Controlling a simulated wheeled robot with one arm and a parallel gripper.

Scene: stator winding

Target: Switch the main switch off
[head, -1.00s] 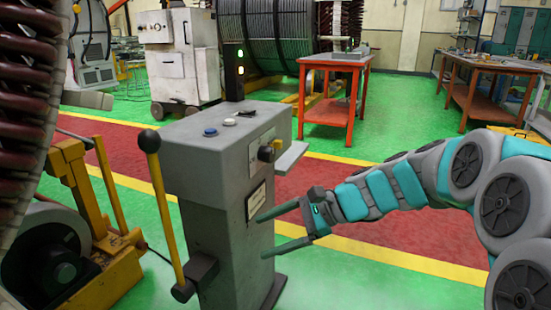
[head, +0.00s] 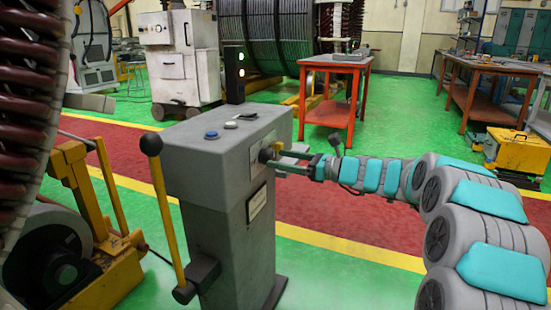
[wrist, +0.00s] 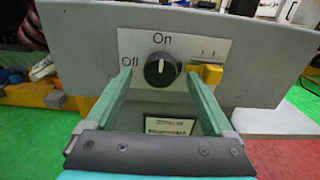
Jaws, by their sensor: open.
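The main switch is a black rotary knob (wrist: 161,70) on a white plate marked "On" at the top and "Off" at the left. Its white pointer line stands up toward "On". In the head view the knob (head: 265,154) sits on the side of the grey control pedestal (head: 212,160). My gripper (wrist: 163,82) is open, with one teal finger to each side of the knob in the wrist view. Whether the fingers touch the knob cannot be told. The gripper also shows in the head view (head: 283,160), level with the knob and pointing at it.
A yellow piece (wrist: 207,74) sits right of the knob, close to the right finger. A lever with a black ball (head: 151,144) stands at the pedestal's left. A blue button (head: 211,135) is on top. An orange table (head: 330,93) stands behind.

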